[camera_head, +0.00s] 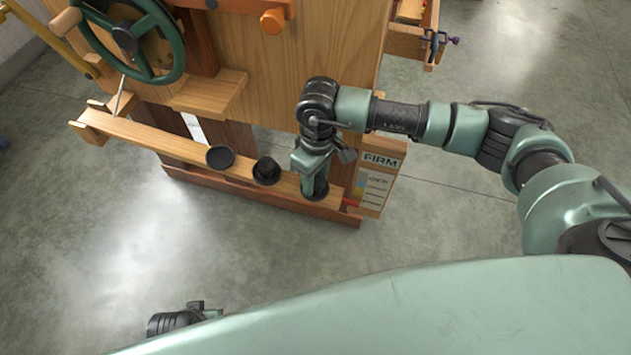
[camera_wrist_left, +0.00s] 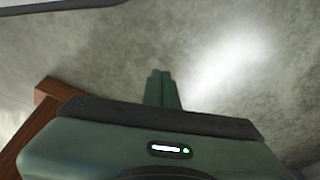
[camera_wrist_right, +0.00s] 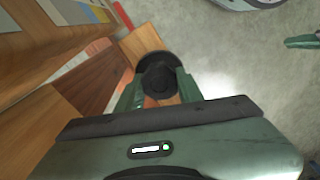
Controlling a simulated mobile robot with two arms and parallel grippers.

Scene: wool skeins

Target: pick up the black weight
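A black weight (camera_wrist_right: 159,82) with a round top lies between the fingers of my right gripper (camera_wrist_right: 158,88) in the right wrist view. The fingers stand apart on either side of it; whether they touch it is not clear. In the head view my right gripper (camera_head: 316,178) points down over the right end of a wooden ledge (camera_head: 245,186), hiding most of what lies under it. Another black, knobbed piece (camera_head: 266,169) sits on the ledge to its left. My left gripper (camera_wrist_left: 162,89) is shut and empty, over bare floor in the left wrist view.
A wooden panel with a green handwheel (camera_head: 128,40) rises behind. A board marked FIRM (camera_head: 378,182) stands just right of my right gripper. The concrete floor in front is clear.

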